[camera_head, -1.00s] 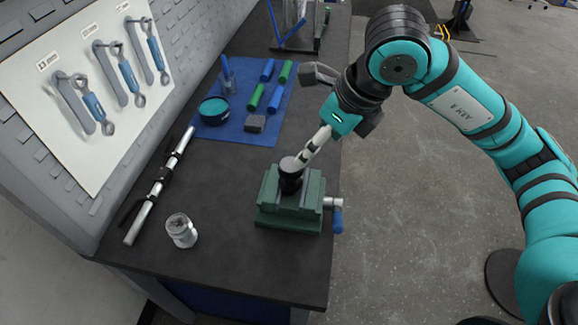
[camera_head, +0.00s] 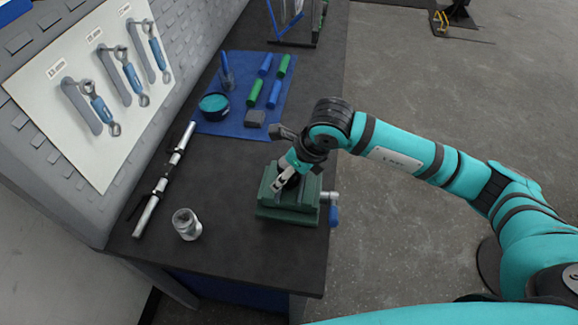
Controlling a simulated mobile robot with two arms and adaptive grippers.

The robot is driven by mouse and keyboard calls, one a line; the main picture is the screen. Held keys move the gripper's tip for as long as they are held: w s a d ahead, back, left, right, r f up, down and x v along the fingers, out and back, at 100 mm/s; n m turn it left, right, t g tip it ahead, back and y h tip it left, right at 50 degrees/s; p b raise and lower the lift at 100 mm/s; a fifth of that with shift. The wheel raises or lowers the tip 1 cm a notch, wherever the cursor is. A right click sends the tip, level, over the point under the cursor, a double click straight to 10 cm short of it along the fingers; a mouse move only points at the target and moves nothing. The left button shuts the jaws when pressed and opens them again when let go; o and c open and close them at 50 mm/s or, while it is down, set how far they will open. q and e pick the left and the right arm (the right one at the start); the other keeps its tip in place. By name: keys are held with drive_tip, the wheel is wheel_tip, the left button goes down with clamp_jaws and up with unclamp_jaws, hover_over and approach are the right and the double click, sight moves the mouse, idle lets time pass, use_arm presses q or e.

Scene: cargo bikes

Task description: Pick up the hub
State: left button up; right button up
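The green vise (camera_head: 290,213) stands near the table's right edge. My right gripper (camera_head: 281,184) is low over the top of the vise, with its fingers pointing down and left. A dark round part, which looks like the hub, stood upright in the vise a second ago. The gripper now covers that spot and hides most or all of it. I cannot tell whether the fingers are apart or closed on the part. My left gripper is not in view.
A glass jar (camera_head: 187,224) and a silver bar with black fittings (camera_head: 163,182) lie to the left on the dark table (camera_head: 235,255). A blue mat (camera_head: 230,127) holds several grips, a tin (camera_head: 214,107) and a grey block (camera_head: 255,118). Wrenches hang on the wall board.

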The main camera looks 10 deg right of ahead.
drive_tip(key=shift+f, duration=0.2)
clamp_jaws()
idle(0.3)
drive_tip(key=shift+r, duration=0.1)
